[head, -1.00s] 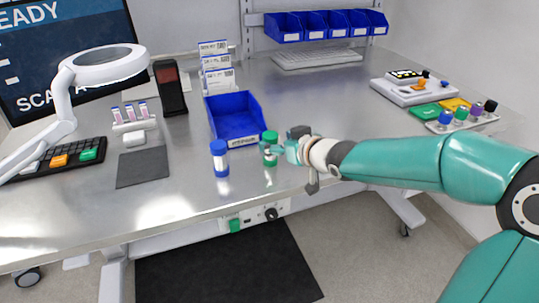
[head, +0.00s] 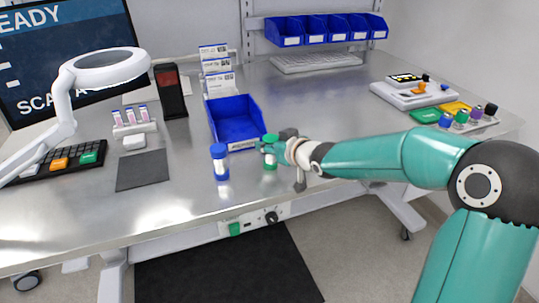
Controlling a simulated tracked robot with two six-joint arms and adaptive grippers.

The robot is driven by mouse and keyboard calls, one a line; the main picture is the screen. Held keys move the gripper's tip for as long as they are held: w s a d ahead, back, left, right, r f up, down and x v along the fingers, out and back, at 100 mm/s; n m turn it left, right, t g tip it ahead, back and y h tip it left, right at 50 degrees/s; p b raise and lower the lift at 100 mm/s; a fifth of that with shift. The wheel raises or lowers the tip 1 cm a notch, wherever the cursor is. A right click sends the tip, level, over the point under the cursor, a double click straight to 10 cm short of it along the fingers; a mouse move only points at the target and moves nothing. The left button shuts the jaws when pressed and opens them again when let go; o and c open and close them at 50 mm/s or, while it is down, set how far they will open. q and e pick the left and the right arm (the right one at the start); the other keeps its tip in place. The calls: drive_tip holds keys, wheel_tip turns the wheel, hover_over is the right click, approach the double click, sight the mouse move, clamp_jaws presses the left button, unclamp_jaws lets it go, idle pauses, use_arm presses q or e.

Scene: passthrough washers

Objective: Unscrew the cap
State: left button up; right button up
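A small container with a green cap (head: 270,139) stands upright near the table's front edge. A similar container with a blue cap (head: 219,151) stands upright to its left, apart from it. My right gripper (head: 273,148) reaches in from the right at the green-capped container, at about the height of its cap. Its fingers are small and overlap the container, so I cannot tell whether they are closed on it. My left gripper is not in view.
A blue open bin (head: 237,110) stands just behind the two containers. A dark mat (head: 142,170) lies to the left, with a vial rack (head: 134,128) behind it. Several coloured caps sit at the right end of the table (head: 330,210). Bare table lies in front of the mat.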

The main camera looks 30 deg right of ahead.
drive_tip(key=c, duration=0.4)
drive_tip(key=shift+r, duration=0.55)
wheel_tip(320, 180, up, 6)
drive_tip(key=p, duration=0.4)
drive_tip(key=shift+r, duration=0.25)
wheel_tip(320, 180, up, 12)
drive_tip(key=p, duration=1.1)
drive_tip(key=shift+r, duration=0.2)
